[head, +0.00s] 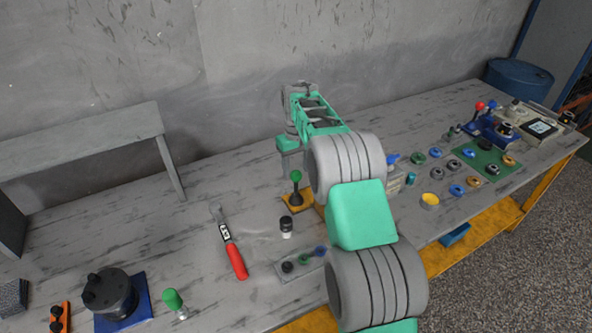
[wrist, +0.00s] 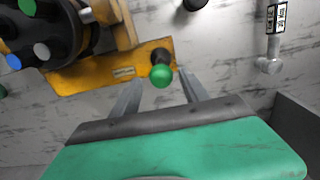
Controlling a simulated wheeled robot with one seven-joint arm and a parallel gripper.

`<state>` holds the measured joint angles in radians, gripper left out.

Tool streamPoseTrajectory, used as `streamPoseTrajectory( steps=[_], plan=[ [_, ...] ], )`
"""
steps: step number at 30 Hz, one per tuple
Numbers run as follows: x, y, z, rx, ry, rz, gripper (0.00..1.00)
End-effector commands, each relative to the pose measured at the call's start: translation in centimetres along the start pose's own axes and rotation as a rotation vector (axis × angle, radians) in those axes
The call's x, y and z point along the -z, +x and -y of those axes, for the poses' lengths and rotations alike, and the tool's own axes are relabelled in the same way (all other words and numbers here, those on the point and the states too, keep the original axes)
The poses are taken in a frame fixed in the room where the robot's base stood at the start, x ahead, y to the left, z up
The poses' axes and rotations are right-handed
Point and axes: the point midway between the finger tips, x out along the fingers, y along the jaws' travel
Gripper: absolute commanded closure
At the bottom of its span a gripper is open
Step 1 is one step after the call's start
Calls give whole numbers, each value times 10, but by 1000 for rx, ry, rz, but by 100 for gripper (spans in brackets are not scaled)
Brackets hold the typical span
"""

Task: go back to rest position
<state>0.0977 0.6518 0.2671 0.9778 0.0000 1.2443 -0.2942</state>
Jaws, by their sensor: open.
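My gripper (head: 290,160) hangs at the end of my green and grey arm, over the back middle of the workbench in the head view. In the wrist view its two grey fingers (wrist: 161,80) are apart. A green knob on a dark stem (wrist: 160,75) shows between the fingertips, on a yellow base plate (wrist: 85,76). It also shows in the head view (head: 295,176), just below my gripper. I see nothing held. I cannot tell how far the fingers are from the knob. My arm hides part of the yellow plate in the head view.
A red-handled tool (head: 236,260) lies left of my arm. A black motor on a blue base (head: 110,297) and a green-topped part (head: 174,300) stand at the front left. Several rings and a green mat (head: 485,160) lie to the right. A grey shelf (head: 85,140) stands at the back left.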

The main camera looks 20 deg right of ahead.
Motion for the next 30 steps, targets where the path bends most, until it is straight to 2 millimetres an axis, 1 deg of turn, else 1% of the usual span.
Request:
streamPoseTrajectory(
  steps=[1, 7, 18, 20, 23, 25, 26, 27, 29, 30],
  plan=[
    [0, -8, 0, 0, 0, -1, 47],
    [0, -25, 0, 0, 0, 0, 47],
    [0, -24, 0, 0, 0, 0, 47],
    [-1, -28, 1, -1, 1, -4, 47],
    [-10, -47, 7, -7, 10, -24, 47],
    [-23, -71, 15, -14, 22, -51, 47],
    [-31, -82, 20, -17, 28, -63, 47],
    [-44, -97, 26, -21, 39, -83, 47],
    [-65, -116, 36, -27, 55, -113, 47],
    [-80, -126, 43, -30, 64, -131, 47]
  ],
)
